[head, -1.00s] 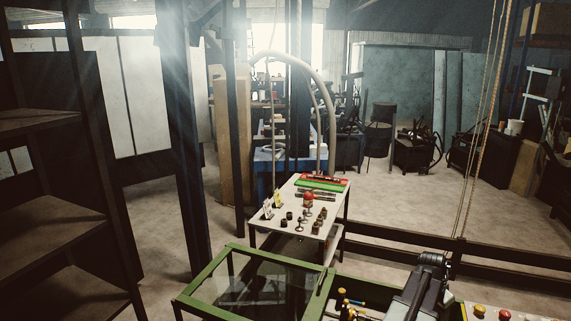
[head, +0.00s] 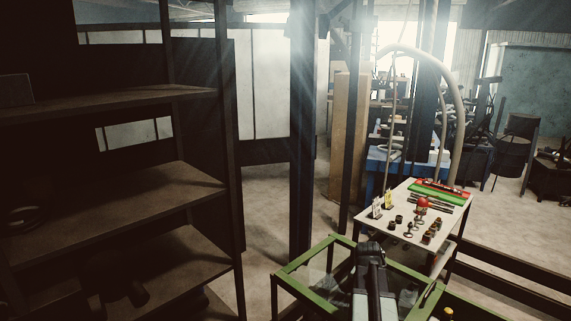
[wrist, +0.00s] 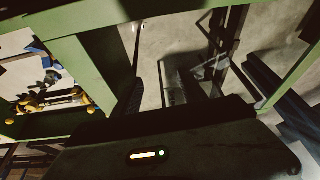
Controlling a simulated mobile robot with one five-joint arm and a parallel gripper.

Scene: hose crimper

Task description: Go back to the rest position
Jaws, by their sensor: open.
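In the head view my arm's end (head: 369,254) stands at the bottom, in front of the green-framed stand (head: 307,257). The fingertips are hidden there. The wrist view looks down past the green frame (wrist: 105,62) to the floor. No task object is held.
A small white table (head: 399,203) with fittings, a red ball and red and green trays stands beyond the green frame. A dark shelf rack (head: 120,200) fills the left. A dark post (head: 302,130) stands between. Brass-coloured parts (wrist: 50,98) lie left in the wrist view.

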